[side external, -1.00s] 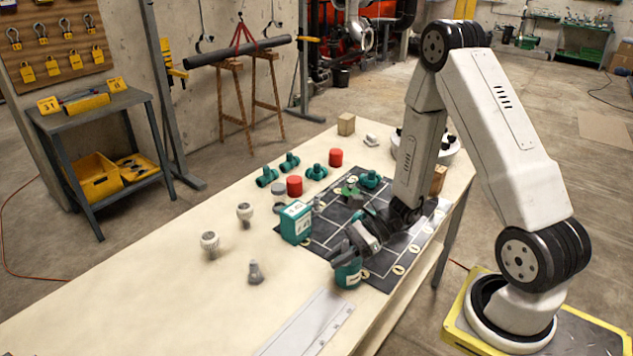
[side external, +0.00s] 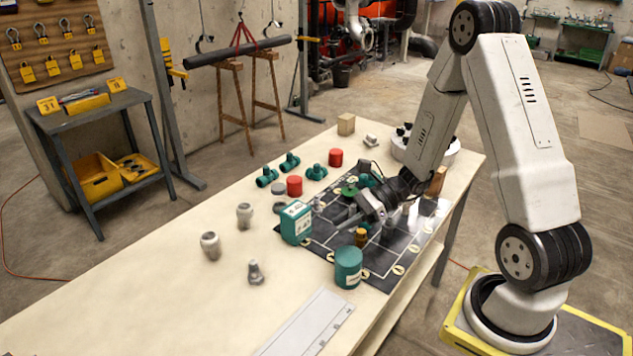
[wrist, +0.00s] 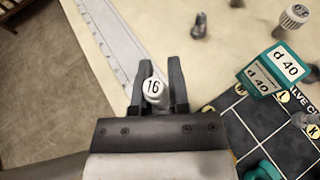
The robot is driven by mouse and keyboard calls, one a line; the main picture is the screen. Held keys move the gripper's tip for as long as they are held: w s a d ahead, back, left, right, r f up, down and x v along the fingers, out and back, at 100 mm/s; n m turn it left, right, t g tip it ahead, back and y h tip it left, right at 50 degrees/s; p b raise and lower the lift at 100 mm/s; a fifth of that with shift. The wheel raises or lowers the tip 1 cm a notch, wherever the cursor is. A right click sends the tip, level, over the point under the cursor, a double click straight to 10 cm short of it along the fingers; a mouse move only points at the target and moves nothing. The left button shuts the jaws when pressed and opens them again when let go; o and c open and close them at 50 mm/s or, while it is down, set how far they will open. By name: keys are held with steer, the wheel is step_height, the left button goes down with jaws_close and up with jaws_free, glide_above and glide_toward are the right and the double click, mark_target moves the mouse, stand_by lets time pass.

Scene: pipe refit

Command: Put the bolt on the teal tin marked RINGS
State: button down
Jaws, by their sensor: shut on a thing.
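A grey bolt (side external: 255,272) stands on the bare table left of the teal tin, and it also shows at the top of the wrist view (wrist: 198,25). The round teal tin (side external: 348,268) stands at the mat's front corner with a pale label too small to read and nothing on its lid. My gripper (side external: 347,220) is above the mat, behind and above the tin. In the wrist view my gripper (wrist: 157,85) is shut on a pale piece marked 16 (wrist: 153,90). I cannot make out this piece in the side view.
A teal box marked d 40 (side external: 296,223) stands at the mat's left edge. Two pale knurled pieces (side external: 210,246) (side external: 244,215) stand left of it. An amber piece (side external: 361,237) is on the dark mat (side external: 390,262). A ruler (side external: 308,325) lies at the front edge. The left table is clear.

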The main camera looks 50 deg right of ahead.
glide_above(343, 257)
steer(key=shift+w+f, duration=0.1)
steer(key=shift+f, duration=2.05)
steer(key=shift+f, duration=0.15)
steer(key=shift+f, duration=1.65)
steer(key=c, duration=0.6)
jaws_free()
steer(key=shift+f, duration=0.1)
steer(key=v, duration=1.2)
